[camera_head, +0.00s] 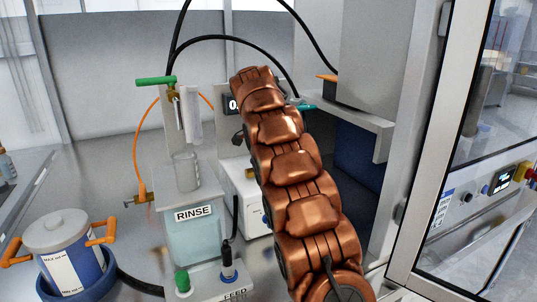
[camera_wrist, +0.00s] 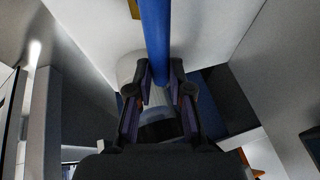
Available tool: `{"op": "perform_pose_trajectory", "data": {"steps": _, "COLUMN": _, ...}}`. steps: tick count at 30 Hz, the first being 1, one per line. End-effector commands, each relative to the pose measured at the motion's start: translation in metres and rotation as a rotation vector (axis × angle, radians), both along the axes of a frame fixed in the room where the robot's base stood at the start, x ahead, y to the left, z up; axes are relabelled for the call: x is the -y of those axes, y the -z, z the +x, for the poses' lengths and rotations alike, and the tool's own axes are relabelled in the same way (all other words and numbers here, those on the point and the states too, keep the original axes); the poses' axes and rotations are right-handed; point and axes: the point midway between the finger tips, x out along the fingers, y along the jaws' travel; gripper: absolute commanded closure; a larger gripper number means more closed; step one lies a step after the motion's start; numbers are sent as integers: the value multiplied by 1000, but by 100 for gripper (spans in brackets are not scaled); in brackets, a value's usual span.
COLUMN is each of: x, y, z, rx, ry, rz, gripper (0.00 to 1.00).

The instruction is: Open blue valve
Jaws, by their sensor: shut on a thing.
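The blue valve's handle shows in the wrist view as a long blue bar (camera_wrist: 155,38) coming in from the top edge. Its near end lies between the two dark fingers of my gripper (camera_wrist: 160,75), which are closed on it from both sides. In the head view my copper-coloured arm reaches up and away and hides my gripper and most of what it holds. A small teal-blue piece (camera_head: 306,107) shows just right of the arm's far end; I cannot tell whether it belongs to the same handle. The valve body is hidden.
A green-handled valve (camera_head: 156,81) stands left of the arm above the RINSE container (camera_head: 193,237). An orange handle (camera_head: 327,77) is close on the right, by a grey cabinet (camera_head: 375,60). A lidded pot (camera_head: 62,240) sits front left. A framed glass panel (camera_head: 462,120) stands at right.

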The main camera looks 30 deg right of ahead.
Motion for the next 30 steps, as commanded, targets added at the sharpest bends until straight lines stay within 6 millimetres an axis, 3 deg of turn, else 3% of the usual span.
{"op": "perform_pose_trajectory", "data": {"steps": 10, "x": 1, "y": 0, "z": -1, "rx": -1, "ry": 6, "rz": -1, "gripper": 100}}
{"op": "perform_pose_trajectory", "data": {"steps": 11, "x": 1, "y": 0, "z": -1, "rx": -1, "ry": 6, "rz": -1, "gripper": 79}}
{"op": "perform_pose_trajectory", "data": {"steps": 18, "x": 1, "y": 0, "z": -1, "rx": -2, "ry": 4, "rz": -1, "gripper": 55}}
{"op": "perform_pose_trajectory", "data": {"steps": 30, "x": -1, "y": -4, "z": -1, "rx": -1, "ry": 4, "rz": -1, "gripper": 55}}
